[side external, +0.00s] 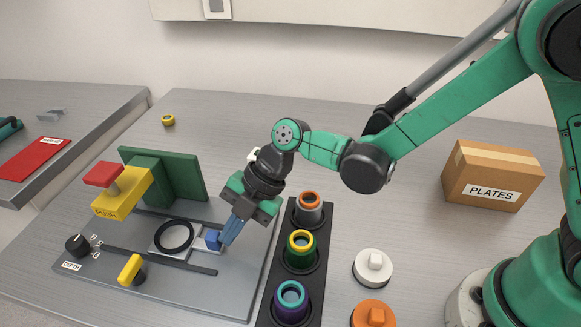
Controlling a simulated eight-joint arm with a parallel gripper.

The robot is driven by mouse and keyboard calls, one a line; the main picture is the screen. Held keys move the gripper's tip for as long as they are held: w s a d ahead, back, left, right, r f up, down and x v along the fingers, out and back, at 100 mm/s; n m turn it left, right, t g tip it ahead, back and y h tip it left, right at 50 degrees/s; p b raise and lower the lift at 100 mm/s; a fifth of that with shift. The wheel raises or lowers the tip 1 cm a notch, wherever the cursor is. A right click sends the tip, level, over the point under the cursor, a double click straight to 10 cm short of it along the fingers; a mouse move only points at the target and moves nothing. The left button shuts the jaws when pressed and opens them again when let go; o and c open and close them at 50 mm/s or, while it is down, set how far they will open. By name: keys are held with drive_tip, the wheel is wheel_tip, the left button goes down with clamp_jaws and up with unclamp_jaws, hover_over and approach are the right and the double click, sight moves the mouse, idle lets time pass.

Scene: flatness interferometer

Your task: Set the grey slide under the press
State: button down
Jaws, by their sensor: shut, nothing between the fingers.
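The grey slide (197,240) is a light plate with a black ring on it and a blue block (212,239) at its right end. It lies between two dark rails on the grey base plate. The press (122,196) is a yellow block with a red top, held by a green bracket (182,173) behind the rails. The slide's ring is to the right of and in front of the press. My gripper (229,238) is shut and empty, its blue fingertips low at the right side of the blue block. I cannot tell if they touch it.
A yellow lever (131,269) and black knob (77,245) stand at the base's front left. A black rack (268,292) with three coloured cups is close right of my gripper. White (373,270) and orange (372,315) knobbed discs and a PLATES box (490,178) are further right.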

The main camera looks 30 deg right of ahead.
sight(172, 243)
drive_tip(key=w+a, duration=0.5)
drive_tip(key=shift+w+a, duration=0.1)
drive_tip(key=shift+a, duration=0.1)
drive_tip(key=v, duration=1)
drive_tip(key=shift+d, duration=0.15)
drive_tip(key=s+d+r+m+t+h, duration=0.1)
drive_tip(key=s+d+m+t+h, duration=0.2)
drive_tip(key=d+m, duration=0.8)
drive_tip(key=s+d+r+m+t+h, duration=0.1)
drive_tip(key=s+d+m+t+h, duration=0.2)
drive_tip(key=s+d+m, duration=0.4)
drive_tip(key=d+m+h, duration=0.1)
drive_tip(key=d+m, duration=0.3)
drive_tip(key=m, duration=0.3)
drive_tip(key=shift+m, duration=0.4)
